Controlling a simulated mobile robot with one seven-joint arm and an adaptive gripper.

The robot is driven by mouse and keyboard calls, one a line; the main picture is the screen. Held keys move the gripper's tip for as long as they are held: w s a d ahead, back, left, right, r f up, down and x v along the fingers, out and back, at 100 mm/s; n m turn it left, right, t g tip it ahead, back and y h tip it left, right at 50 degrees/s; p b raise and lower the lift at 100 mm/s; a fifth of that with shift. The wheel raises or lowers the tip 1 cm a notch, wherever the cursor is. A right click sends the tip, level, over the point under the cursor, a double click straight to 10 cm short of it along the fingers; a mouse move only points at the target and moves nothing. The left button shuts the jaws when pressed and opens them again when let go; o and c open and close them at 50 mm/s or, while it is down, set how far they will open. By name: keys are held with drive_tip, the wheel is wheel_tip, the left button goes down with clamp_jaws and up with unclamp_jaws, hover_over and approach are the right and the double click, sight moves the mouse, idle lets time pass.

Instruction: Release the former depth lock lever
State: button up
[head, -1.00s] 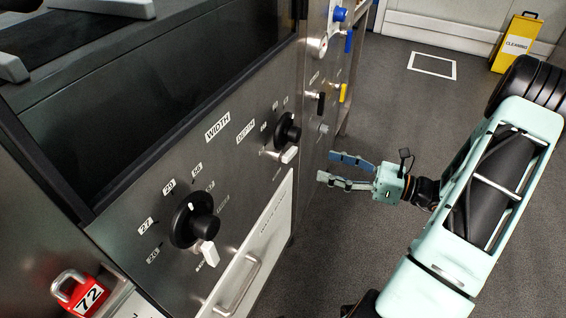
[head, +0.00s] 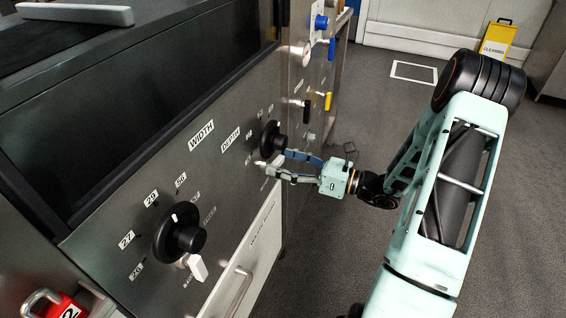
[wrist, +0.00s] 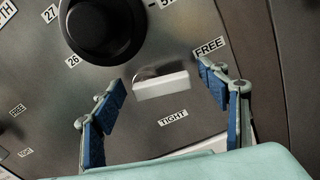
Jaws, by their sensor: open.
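The depth lock lever is a short white bar (wrist: 162,85) below the black depth dial (wrist: 103,28) in the wrist view. The TIGHT label (wrist: 173,116) is just below the lever; the FREE label (wrist: 209,46) is to its upper right. My gripper (wrist: 159,82) is open, with one blue-padded finger on each side of the lever and visible gaps to both. In the head view, my gripper (head: 280,162) is at the panel just below the depth dial (head: 272,138). The fingers partly hide the lever there.
The width dial (head: 180,235) with its own white lever (head: 197,267) is nearer on the same panel. A drawer handle (head: 238,291) is below. Black, yellow and blue levers are further along. A red padlock (head: 60,305) hangs at lower left. Open floor lies right.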

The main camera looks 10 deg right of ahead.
drive_tip(key=c, duration=1.2)
drive_tip(key=shift+o, duration=0.2)
drive_tip(key=shift+r+n, duration=0.25)
drive_tip(key=shift+n, duration=1.15)
drive_tip(key=o, duration=1.2)
drive_tip(key=shift+c, duration=0.2)
drive_tip(key=shift+s, duration=0.1)
drive_tip(key=v, duration=1.2)
